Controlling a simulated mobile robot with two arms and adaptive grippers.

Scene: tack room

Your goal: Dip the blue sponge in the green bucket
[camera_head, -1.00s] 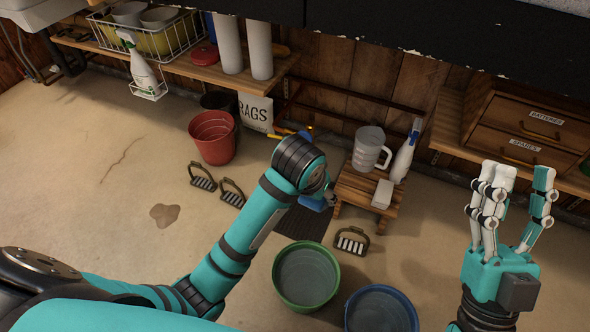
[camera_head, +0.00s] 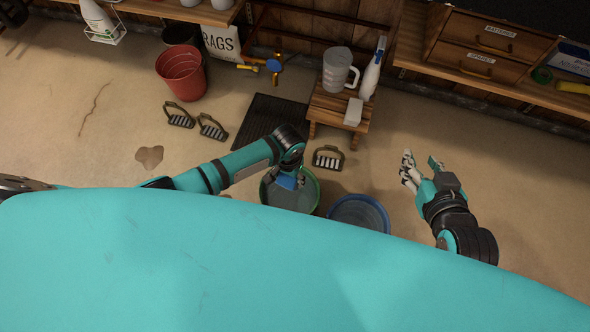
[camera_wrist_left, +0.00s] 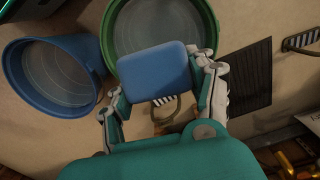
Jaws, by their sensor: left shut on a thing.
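My left gripper (camera_head: 293,180) is shut on the blue sponge (camera_head: 286,184), over the opening of the green bucket (camera_head: 317,190). In the left wrist view the flat blue sponge (camera_wrist_left: 152,72) sits between the two fingers, in front of the near rim of the green bucket (camera_wrist_left: 160,22). I cannot tell how far the sponge is above the liquid. The bucket holds dark, clear-looking liquid. My left forearm and teal body hide part of the bucket's near side in the head view. My right gripper (camera_head: 422,167) is open and empty, to the right of the buckets.
A blue bucket (camera_head: 384,215) stands close to the right of the green one. Behind are stirrups (camera_head: 328,158), a dark mat (camera_head: 262,126) and a wooden stool (camera_head: 330,113) with a jug, spray bottle and white block. A red bucket (camera_head: 183,72) stands back left. Floor at right is clear.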

